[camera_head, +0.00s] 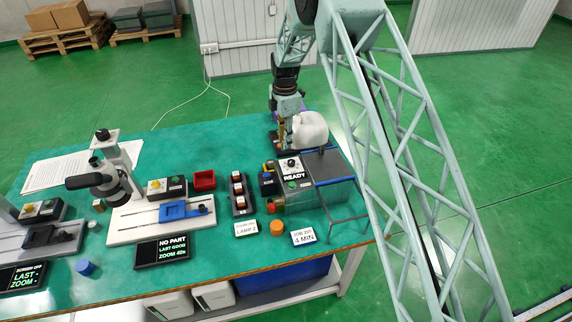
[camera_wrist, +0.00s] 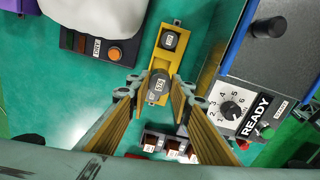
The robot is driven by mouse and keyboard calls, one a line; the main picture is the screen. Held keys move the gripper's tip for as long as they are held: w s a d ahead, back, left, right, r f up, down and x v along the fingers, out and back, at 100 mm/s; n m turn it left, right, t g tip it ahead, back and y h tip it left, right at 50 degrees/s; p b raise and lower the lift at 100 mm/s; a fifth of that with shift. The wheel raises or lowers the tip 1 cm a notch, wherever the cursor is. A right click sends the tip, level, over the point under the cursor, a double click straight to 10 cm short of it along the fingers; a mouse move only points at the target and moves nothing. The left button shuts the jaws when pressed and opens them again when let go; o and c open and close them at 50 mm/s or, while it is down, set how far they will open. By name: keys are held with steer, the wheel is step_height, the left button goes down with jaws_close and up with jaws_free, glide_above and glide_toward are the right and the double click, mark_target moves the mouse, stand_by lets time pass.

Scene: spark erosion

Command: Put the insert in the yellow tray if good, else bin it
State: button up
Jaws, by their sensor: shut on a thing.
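My gripper (camera_wrist: 157,86) is shut on a small dark insert (camera_wrist: 159,80) with a pale printed label on its top. The wrist view shows it over the near end of the yellow tray (camera_wrist: 186,72); whether it touches the tray I cannot tell. Another dark insert (camera_wrist: 169,39) is in the tray's far half. In the head view my gripper (camera_head: 283,138) is low at the table's back right, and the held insert cannot be made out. A small red box (camera_head: 204,180), perhaps the bin, stands left of centre. A screen (camera_head: 162,251) reads "NO PART, LAST GOOD".
A machine with a dial and a "READY" sign (camera_head: 293,177) stands close right of the gripper. A white rounded object (camera_head: 309,129) is beside the gripper. A dark rack of small blocks (camera_head: 240,192) and a microscope (camera_head: 105,183) with a blue-holder slide (camera_head: 176,211) stand further left.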

steer(key=shift+f, duration=3.05)
steer(key=shift+f, duration=0.15)
steer(key=shift+f+p, duration=0.35)
steer(key=shift+f, duration=1.4)
steer(key=shift+f, duration=0.2)
steer(key=o, duration=1)
steer(key=shift+r, duration=0.15)
steer(key=shift+r+b, duration=0.45)
steer(key=shift+r, duration=5.6)
steer(key=shift+r, duration=0.1)
